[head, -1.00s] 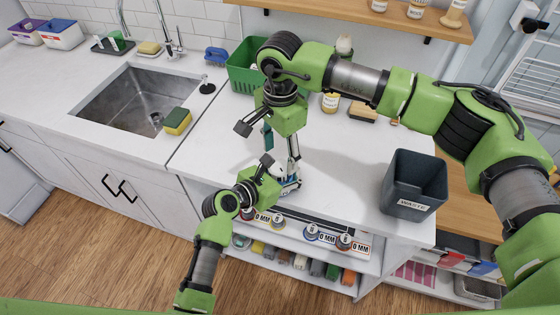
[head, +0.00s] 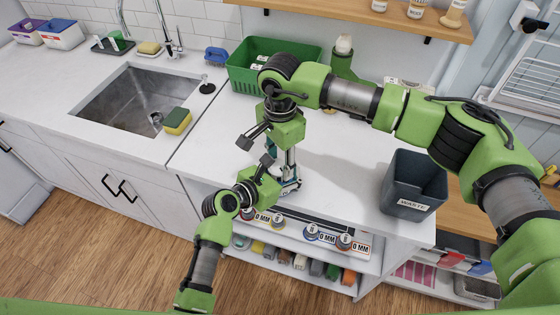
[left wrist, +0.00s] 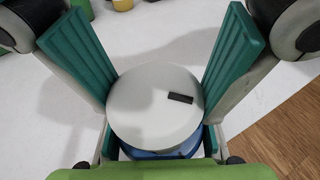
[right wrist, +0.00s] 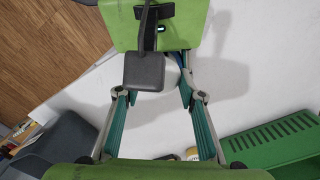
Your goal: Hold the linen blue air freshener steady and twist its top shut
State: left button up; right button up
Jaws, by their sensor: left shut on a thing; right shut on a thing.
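The linen blue air freshener shows in the left wrist view as a round white top (left wrist: 155,100) with a small dark mark, above a blue body (left wrist: 160,153). Teal finger pads flank the top. In the head view the freshener is mostly hidden by the grippers near the counter's front edge. My left gripper (head: 280,187) comes in low from the front and is shut on it. My right gripper (head: 289,172) points down from above and is also shut on it. In the right wrist view only a white bit (right wrist: 172,75) shows, behind a black box. I cannot tell exactly where each finger touches.
A grey waste bin (head: 413,183) stands right on the counter. A green basket (head: 245,75) and a green bottle (head: 343,62) stand behind. The sink (head: 135,98) and a yellow-green sponge (head: 177,121) are left. A shelf with several items is below the counter edge.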

aim_at(281, 165)
jog(key=m, duration=0.4)
jog(key=shift+s, duration=0.1)
dwell(0.3)
jog(key=o, duration=1.1)
jog(key=shift+r, duration=0.1)
notch_tip(281, 165, up, 12)
jog(key=shift+d+f, duration=0.1)
